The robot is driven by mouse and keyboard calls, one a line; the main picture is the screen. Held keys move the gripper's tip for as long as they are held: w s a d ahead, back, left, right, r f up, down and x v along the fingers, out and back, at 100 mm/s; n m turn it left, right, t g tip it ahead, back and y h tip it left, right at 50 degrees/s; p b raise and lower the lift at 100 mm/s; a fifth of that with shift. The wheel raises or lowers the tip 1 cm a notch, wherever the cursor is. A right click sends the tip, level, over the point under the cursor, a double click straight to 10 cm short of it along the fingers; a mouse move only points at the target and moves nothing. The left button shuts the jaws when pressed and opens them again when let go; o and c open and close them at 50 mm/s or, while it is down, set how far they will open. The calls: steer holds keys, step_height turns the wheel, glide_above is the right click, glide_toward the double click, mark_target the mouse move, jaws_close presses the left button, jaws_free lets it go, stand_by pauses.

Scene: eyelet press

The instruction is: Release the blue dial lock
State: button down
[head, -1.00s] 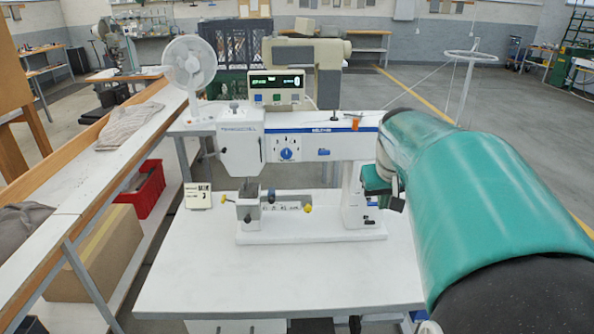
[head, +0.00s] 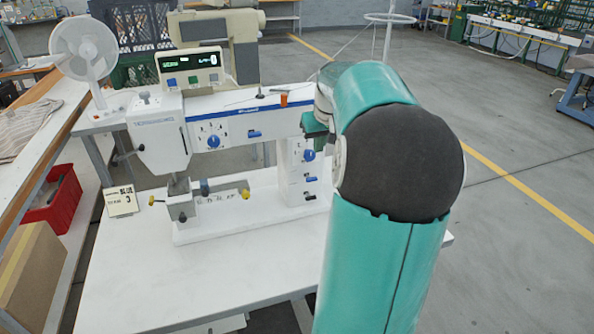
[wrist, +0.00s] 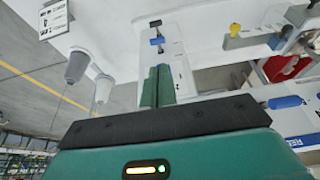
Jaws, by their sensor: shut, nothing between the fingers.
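The white press has a blue dial (head: 213,141) on its upper arm. A second blue dial (head: 309,155) is on the column, with a blue lever (head: 309,179) below it; I cannot tell which dial the lock belongs to. My gripper (head: 318,128) is beside the top of the column, just above the column dial. In the wrist view its green fingers (wrist: 157,86) are together and empty, over the column face.
A blue switch (head: 254,134) sits on the press arm, above and left of the column. A display box (head: 190,66) and an orange piece (head: 284,100) are on top. Yellow knobs (head: 245,193) stand at the lower left. A card (head: 121,201) stands on the table (head: 200,275).

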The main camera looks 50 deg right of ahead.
glide_toward(312, 179)
steer(key=x, duration=0.6)
steer(key=shift+w+d+f, duration=0.15)
steer(key=shift+w+f, duration=0.05)
steer(key=shift+f, duration=0.15)
stand_by(0.4)
stand_by(0.3)
